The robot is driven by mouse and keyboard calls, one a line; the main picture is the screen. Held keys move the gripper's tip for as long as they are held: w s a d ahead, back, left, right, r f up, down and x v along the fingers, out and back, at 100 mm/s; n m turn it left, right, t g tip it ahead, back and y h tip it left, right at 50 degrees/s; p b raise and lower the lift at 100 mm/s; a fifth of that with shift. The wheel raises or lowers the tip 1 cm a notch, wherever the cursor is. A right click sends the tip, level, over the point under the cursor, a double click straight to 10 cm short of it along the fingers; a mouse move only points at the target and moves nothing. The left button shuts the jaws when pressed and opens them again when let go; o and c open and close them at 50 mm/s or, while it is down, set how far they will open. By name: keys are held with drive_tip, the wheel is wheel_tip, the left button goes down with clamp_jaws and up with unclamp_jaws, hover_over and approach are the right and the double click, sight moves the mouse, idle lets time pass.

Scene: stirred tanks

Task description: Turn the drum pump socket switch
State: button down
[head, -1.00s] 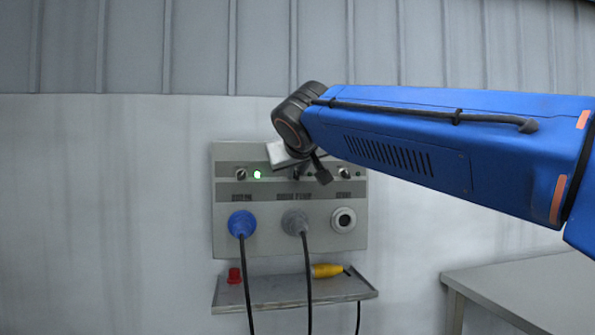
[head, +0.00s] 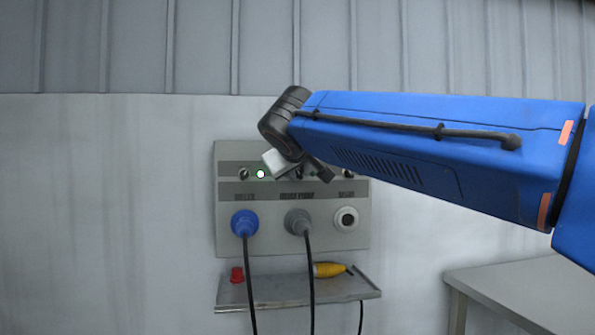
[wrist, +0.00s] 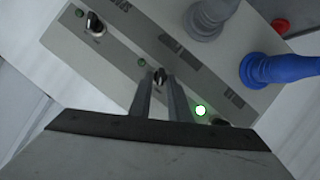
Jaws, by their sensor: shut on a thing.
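The grey socket panel (head: 229,220) hangs on the wall with a row of three small switches. The drum pump switch (wrist: 160,73) is the middle one, a black knob above the label and the grey plug (head: 297,222). In the wrist view my gripper (wrist: 161,80) has its two fingers on either side of this knob, shut on it. The small lamp (wrist: 141,62) beside the knob looks dark. In the head view my wrist hides much of the middle switch, and the fingertips do not show clearly.
The left switch has a lit green lamp (head: 260,174) and a blue plug (head: 244,223) below. The right socket (head: 346,219) is empty. Cables hang past a shelf (head: 265,291) holding a red part (head: 237,274) and a yellow connector (head: 328,269). A grey table (head: 520,277) stands right.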

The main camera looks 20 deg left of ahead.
drive_tip(key=c, duration=1.9)
unclamp_jaws()
drive_tip(key=shift+o, duration=0.2)
drive_tip(key=shift+s, duration=0.15)
drive_tip(key=v, duration=1.7)
drive_tip(key=shift+d, duration=0.1)
